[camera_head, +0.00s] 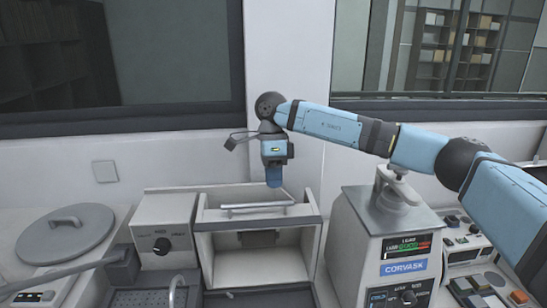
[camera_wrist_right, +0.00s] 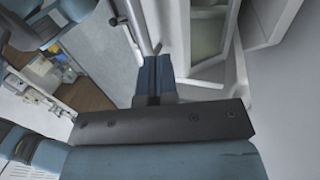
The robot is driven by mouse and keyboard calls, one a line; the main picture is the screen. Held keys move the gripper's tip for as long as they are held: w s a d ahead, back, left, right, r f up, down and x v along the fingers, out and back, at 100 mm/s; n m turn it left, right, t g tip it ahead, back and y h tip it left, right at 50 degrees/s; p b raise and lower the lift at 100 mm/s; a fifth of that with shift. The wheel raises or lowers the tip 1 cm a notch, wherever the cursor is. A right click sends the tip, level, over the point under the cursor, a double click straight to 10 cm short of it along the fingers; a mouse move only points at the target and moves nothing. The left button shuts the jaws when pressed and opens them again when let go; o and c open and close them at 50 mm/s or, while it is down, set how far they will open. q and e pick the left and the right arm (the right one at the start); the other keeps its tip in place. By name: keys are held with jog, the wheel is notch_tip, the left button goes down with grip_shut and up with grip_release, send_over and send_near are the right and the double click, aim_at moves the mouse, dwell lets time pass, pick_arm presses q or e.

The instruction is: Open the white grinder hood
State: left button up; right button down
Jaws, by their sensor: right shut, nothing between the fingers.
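The white grinder hood (camera_head: 212,221) belongs to the white boxy unit in the middle of the counter in the head view. A pale bar handle (camera_head: 250,207) runs across its top. The unit's front shows an open-looking recess; I cannot tell how far the hood is raised. My right gripper (camera_head: 274,182) points down just above the right end of the bar, shut and empty. In the right wrist view the closed fingers (camera_wrist_right: 153,78) are beside a pale bar (camera_wrist_right: 136,28); I cannot tell whether they touch. My left gripper is not in view.
The Corvask machine (camera_head: 385,235) stands close on the right. The wall and window ledge are close behind.

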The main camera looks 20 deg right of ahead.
aim_at(275, 213)
jog(key=shift+x, duration=1.05)
jog(key=shift+s+f, duration=0.15)
jog(key=shift+f, duration=0.3)
